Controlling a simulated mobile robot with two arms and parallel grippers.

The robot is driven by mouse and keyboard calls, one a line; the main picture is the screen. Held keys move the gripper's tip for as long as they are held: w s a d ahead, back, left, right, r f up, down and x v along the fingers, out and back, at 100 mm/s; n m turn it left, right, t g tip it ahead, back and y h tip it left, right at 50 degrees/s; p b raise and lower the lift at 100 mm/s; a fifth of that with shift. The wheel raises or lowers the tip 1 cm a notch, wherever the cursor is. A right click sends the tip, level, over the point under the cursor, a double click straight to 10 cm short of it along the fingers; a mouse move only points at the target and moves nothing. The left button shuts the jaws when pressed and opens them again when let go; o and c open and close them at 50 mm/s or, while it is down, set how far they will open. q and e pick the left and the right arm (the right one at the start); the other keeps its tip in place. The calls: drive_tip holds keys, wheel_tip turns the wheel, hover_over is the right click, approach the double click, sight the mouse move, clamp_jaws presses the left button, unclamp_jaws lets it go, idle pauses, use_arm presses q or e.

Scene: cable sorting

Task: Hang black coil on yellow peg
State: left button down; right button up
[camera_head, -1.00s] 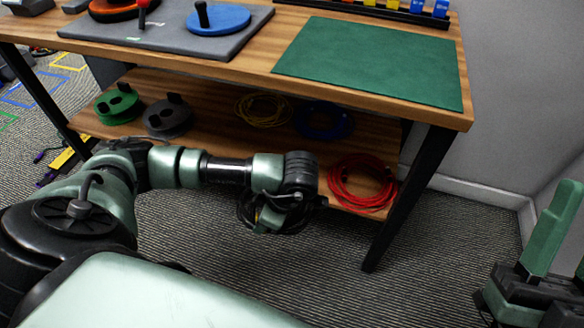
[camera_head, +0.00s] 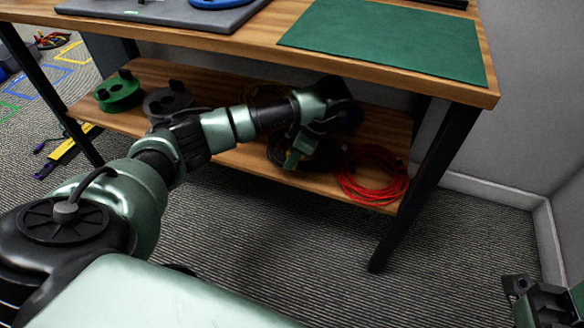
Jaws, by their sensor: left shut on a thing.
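My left gripper (camera_head: 293,159) is shut on the black coil (camera_head: 322,154), at the lower shelf's front edge, left of the red coil. The coil is dark and partly hidden behind my gripper and wrist. I cannot tell whether it touches the shelf. The yellow peg is not in view; the table's back edge is cut off by the top of the picture. My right gripper (camera_head: 545,300) is only partly in view in the bottom right corner, apart from the table, and its jaw opening cannot be made out.
The lower shelf (camera_head: 235,160) holds a red coil (camera_head: 372,178), a green spool (camera_head: 118,93) and a dark spool (camera_head: 160,106). A green mat (camera_head: 390,38) and grey board (camera_head: 160,14) lie on the tabletop. A table leg (camera_head: 425,190) stands right of the red coil.

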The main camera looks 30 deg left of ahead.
use_arm(q)
drive_tip(key=f, duration=0.2)
drive_tip(key=shift+s+f, duration=0.2)
drive_tip(key=shift+f, duration=0.1)
drive_tip(key=c, duration=1.2)
unclamp_jaws()
